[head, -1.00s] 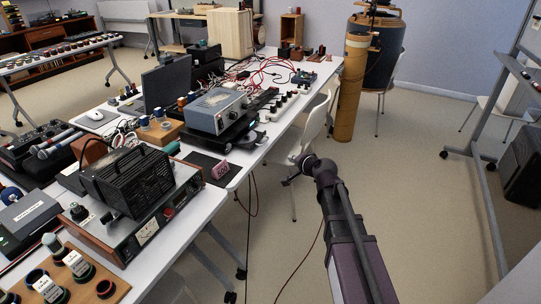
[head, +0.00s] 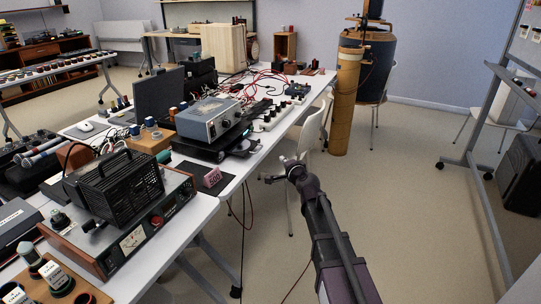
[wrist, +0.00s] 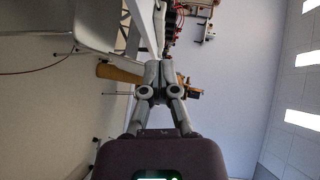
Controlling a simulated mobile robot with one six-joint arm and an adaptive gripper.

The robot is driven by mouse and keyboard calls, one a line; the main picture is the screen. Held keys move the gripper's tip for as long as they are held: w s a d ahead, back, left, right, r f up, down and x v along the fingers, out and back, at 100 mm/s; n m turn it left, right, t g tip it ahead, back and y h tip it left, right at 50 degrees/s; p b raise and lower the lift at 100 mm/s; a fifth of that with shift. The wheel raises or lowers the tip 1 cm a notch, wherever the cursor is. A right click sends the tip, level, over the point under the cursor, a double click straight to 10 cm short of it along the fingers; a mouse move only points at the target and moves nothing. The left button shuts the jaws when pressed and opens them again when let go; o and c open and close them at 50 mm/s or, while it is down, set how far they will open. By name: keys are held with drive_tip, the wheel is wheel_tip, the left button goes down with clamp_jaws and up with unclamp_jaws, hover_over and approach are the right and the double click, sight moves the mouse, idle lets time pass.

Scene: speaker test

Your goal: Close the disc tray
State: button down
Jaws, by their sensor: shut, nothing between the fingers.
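A flat black disc player (head: 205,150) lies on the white table in the head view, under a blue-grey instrument box. Its disc tray (head: 243,147) appears to stick out to the right near the table's edge, with something round and dark on it; small details are unclear. My gripper (head: 266,179) is shut and empty. It is off the table's right side, over the floor, to the right of and below the tray in the picture, apart from it. In the wrist view my gripper's fingers (wrist: 159,64) are together. The tray is not clearly visible there.
The blue-grey instrument box (head: 209,119) sits on the player. A white chair (head: 308,138) stands behind my gripper. A cardboard tube (head: 346,100) stands farther back.

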drive_tip(key=s+a+b+x, duration=0.1)
drive_tip(key=a+b+x, duration=0.1)
drive_tip(key=x, duration=1)
drive_tip(key=shift+w+a+f, duration=0.25)
drive_tip(key=shift+a+f, duration=0.05)
drive_tip(key=shift+a, duration=0.1)
